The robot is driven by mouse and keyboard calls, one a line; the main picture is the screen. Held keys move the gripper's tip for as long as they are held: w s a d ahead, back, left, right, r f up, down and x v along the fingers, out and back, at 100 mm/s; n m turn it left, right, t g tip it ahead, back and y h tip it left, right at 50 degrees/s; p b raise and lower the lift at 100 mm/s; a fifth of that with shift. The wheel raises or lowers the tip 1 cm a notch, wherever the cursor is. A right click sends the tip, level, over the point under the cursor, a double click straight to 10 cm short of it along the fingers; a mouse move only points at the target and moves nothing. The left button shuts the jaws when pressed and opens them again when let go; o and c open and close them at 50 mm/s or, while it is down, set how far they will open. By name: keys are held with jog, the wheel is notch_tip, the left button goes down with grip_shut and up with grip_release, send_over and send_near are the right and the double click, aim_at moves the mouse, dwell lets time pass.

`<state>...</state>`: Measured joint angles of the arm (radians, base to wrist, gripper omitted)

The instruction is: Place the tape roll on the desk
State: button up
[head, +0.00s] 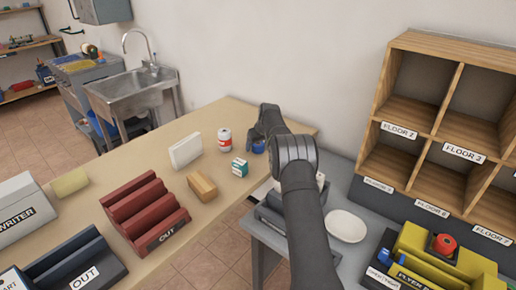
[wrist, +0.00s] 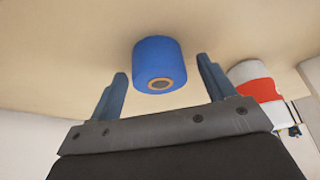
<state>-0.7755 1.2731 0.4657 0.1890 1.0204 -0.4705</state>
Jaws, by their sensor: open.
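The blue tape roll (head: 258,147) rests on the light wooden desk (head: 228,112), near its right end. In the wrist view the tape roll (wrist: 158,60) shows its small brown core and sits just beyond and between the two fingertips. My gripper (head: 262,134) is at the roll in the head view, and my wrist partly covers that spot. In the wrist view my gripper (wrist: 160,75) is open, with a finger on each side of the roll's near end and visible gaps. The fingers do not appear to touch it.
A red-and-white can (head: 225,140) stands left of the roll; a teal-and-white box (head: 240,167) is in front of it. A white block (head: 186,150), wooden block (head: 202,186) and red OUT tray (head: 145,215) lie further left. A grey table (head: 340,190) with a white dish (head: 346,226) is at right.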

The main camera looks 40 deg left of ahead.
jog(key=shift+f, duration=0.1)
jog(key=c, duration=1.2)
